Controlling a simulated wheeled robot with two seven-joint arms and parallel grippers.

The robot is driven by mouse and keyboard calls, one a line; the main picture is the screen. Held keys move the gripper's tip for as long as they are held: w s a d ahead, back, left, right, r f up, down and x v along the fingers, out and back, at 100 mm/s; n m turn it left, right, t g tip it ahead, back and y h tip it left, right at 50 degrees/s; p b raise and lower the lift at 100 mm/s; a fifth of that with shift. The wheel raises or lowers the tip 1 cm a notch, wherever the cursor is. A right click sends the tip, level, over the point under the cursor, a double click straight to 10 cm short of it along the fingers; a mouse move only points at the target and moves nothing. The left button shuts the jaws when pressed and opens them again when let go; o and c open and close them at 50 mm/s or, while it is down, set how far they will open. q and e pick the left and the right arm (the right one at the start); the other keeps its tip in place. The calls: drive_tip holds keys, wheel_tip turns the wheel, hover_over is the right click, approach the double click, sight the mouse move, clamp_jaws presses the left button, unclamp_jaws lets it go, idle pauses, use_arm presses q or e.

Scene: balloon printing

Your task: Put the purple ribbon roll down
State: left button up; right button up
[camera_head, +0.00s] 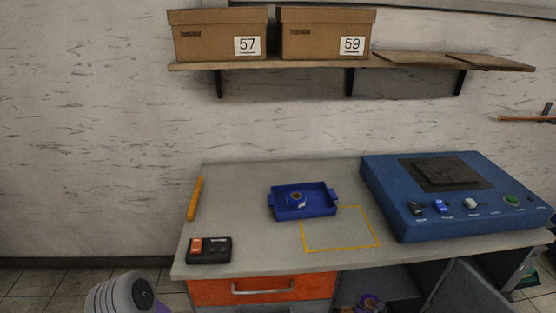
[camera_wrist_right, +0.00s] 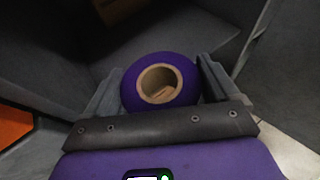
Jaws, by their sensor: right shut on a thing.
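The purple ribbon roll (camera_wrist_right: 150,58), a thick purple ring on a tan core, is between the two grey fingers of my right gripper (camera_wrist_right: 163,80) in the right wrist view. The gripper is shut on its sides, and the open core faces the camera. Dark grey panels surround the roll there. In the head view a purple and tan shape (camera_head: 370,302) shows at the bottom edge, in front of the open compartment under the worktable; most of it is cut off. My left gripper is not in view; only a rounded part of my arm shows at the lower left.
The worktable (camera_head: 262,240) carries a blue tray (camera_head: 315,212) holding a small roll, a blue machine (camera_head: 385,195), a black and orange box (camera_head: 210,251) and an orange stick (camera_head: 195,198). An orange drawer (camera_head: 210,291) is beside the compartment. A cardboard piece (camera_wrist_right: 118,8) lies beyond the roll.

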drive_tip(key=s+a+r+n+y+p, duration=0.1)
drive_tip(key=s+a+r+y, duration=0.1)
drive_tip(key=a+r, duration=0.3)
drive_tip(key=s+a+r+n+y+p, duration=0.2)
drive_tip(key=a+r, duration=0.3)
drive_tip(key=r, duration=0.6)
drive_tip(key=s+a+r+n+t+y+p, duration=0.1)
drive_tip(key=s+a+r, duration=0.3)
drive_tip(key=r, duration=0.5)
drive_tip(key=shift+a+n+y+p, duration=0.4)
drive_tip(key=shift+a+n+p, duration=0.15)
drive_tip(key=shift+a, duration=0.45)
